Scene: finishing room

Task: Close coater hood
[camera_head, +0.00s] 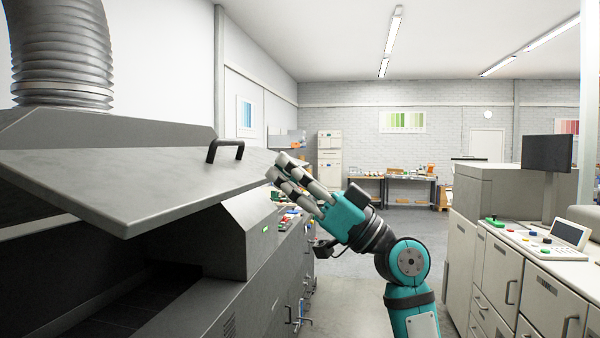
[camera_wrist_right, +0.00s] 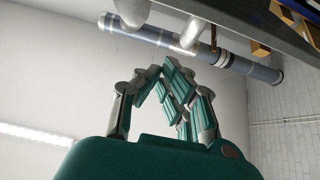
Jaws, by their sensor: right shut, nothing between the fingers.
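The coater hood (camera_head: 130,170) is a large grey lid at the left in the head view. It stands raised and tilted, with a dark opening (camera_head: 150,265) below it. A black handle (camera_head: 225,147) sits on its upper face near the right edge. My right gripper (camera_head: 280,175) is shut and empty, with its fingertips close to the hood's right edge, below and right of the handle. Whether it touches the hood I cannot tell. In the right wrist view the right gripper's fingers (camera_wrist_right: 170,85) are drawn together with nothing between them. My left gripper is not in view.
A ribbed duct (camera_head: 60,55) rises behind the hood. Grey machine cabinets (camera_head: 265,290) run below it. At the right stand light cabinets (camera_head: 500,270) with a control panel (camera_head: 550,240) and a monitor (camera_head: 548,152). The aisle floor (camera_head: 375,260) between is clear.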

